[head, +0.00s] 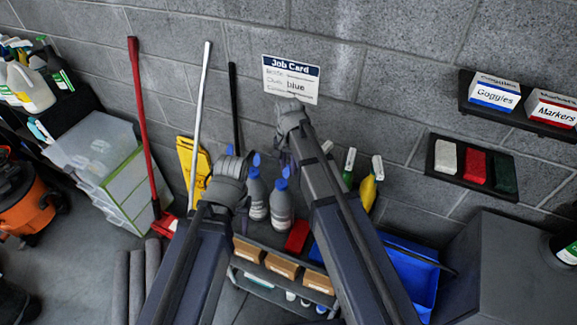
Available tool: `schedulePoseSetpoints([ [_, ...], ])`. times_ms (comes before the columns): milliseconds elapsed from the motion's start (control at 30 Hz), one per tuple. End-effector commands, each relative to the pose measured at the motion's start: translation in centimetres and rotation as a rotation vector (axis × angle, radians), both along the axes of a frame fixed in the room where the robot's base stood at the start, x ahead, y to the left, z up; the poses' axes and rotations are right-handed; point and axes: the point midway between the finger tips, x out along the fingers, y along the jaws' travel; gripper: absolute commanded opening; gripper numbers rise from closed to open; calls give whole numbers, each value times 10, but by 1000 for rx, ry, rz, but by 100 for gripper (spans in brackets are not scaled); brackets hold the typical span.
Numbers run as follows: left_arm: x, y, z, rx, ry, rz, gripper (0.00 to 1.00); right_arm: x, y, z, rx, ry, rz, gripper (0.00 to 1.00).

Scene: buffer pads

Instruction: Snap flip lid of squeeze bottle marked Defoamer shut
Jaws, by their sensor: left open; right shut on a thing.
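Two grey squeeze bottles with blue caps, the left bottle (257,197) and the right bottle (281,208), stand side by side on the cart. A narrow blue piece rises above each cap; it looks like a raised flip lid. Another blue tip (229,149) shows above my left gripper, its lower part hidden. No label is readable, so I cannot tell which is Defoamer. My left gripper (233,168) is open, just left of the bottles. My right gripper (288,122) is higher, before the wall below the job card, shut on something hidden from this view.
A yellow bottle (369,190) stands right of my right arm. Wall shelves hold boxes and pads (476,166). Long-handled tools lean at left.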

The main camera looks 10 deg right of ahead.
Motion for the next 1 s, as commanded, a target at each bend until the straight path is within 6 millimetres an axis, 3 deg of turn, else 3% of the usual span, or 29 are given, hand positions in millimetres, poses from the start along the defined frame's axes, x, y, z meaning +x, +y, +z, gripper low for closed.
schedulePoseSetpoints([
  [533, 0, 0, -2, 0, 0, 0, 50, -9, 5, 2, -117, -141, 4, 0],
  [1000, 0, 0, -23, 0, -1, 2, 50, -17, 14, 4, -321, -386, 2, 0],
])
